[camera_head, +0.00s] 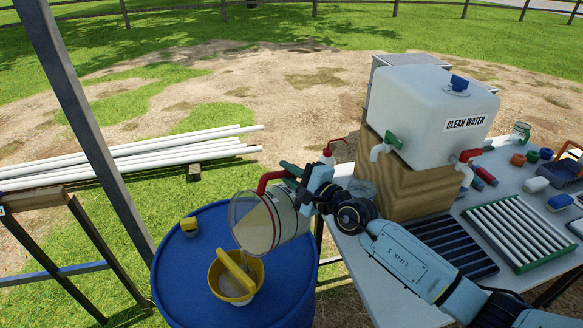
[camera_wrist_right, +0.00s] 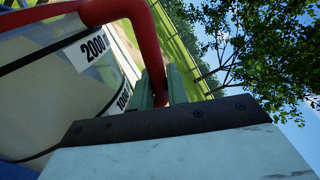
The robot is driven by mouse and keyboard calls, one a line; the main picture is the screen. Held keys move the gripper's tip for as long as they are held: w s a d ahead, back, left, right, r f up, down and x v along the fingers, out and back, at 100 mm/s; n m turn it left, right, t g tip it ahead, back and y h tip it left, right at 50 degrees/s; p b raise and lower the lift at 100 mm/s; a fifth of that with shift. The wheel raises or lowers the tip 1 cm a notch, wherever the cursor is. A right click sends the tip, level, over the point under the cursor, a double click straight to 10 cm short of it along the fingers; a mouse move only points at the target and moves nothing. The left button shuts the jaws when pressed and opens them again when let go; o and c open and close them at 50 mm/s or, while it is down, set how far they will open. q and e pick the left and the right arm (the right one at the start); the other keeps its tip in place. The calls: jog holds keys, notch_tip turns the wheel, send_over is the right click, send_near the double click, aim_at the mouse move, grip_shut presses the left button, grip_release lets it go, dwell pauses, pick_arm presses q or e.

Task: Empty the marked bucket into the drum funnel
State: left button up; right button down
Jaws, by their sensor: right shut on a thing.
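The marked bucket (camera_head: 268,220) is a clear, graduated vessel with a red handle (camera_head: 275,179). It is tilted, its mouth down and to the left over the drum funnel. Cloudy liquid runs from its lip into the yellow funnel (camera_head: 221,272), which sits on top of the blue drum (camera_head: 285,275). My right gripper (camera_head: 305,185) is shut on the red handle. In the right wrist view the fingers (camera_wrist_right: 162,90) close around the red handle (camera_wrist_right: 140,35), beside the bucket wall (camera_wrist_right: 60,90) with its 2000 and 1000 marks. My left gripper is not in view.
A yellow-topped cap (camera_head: 189,226) lies on the drum's left side. A table at the right holds a wooden stand (camera_head: 410,190) with a clean-water tank (camera_head: 425,105), racks and small bottles. White pipes (camera_head: 130,160) lie on the grass at left, behind a dark post (camera_head: 90,120).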

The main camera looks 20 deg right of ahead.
aim_at(276, 172)
jog(key=shift+s+a+r+n+p, duration=0.35)
jog(key=shift+a+r+p, duration=0.2)
jog(key=shift+p, duration=0.4)
jog(key=shift+s+a+r+n+p, duration=0.25)
jog(key=shift+a+r+n+p, duration=0.25)
jog(key=shift+p, duration=0.4)
jog(key=shift+s+a+r+n+p, duration=0.35)
jog(key=shift+a+r+p, duration=0.2)
jog(key=shift+p, duration=0.4)
jog(key=a+r+p, duration=0.1)
jog(key=s+a+n+p, duration=0.1)
jog(key=p, duration=0.1)
jog(key=shift+r, duration=0.35)
jog(key=shift+s+a+r+n+p, duration=0.2)
jog(key=shift+s+a+r+n, duration=0.15)
jog(key=shift+a+n, duration=0.2)
jog(key=shift+s+a+r+n+p, duration=0.15)
jog(key=shift+s+a+r+n, duration=0.15)
jog(key=shift+a+n, duration=0.2)
jog(key=shift+s+a+r+n, duration=0.2)
jog(key=shift+s+a+n, duration=0.1)
jog(key=shift+a, duration=0.25)
jog(key=shift+s+a+r+n, duration=0.2)
jog(key=shift+s+a+n, duration=0.15)
jog(key=shift+a, duration=0.2)
jog(key=shift+s+a+r+n, duration=0.2)
jog(key=shift+s+a+n, duration=0.1)
jog(key=shift+a, duration=0.25)
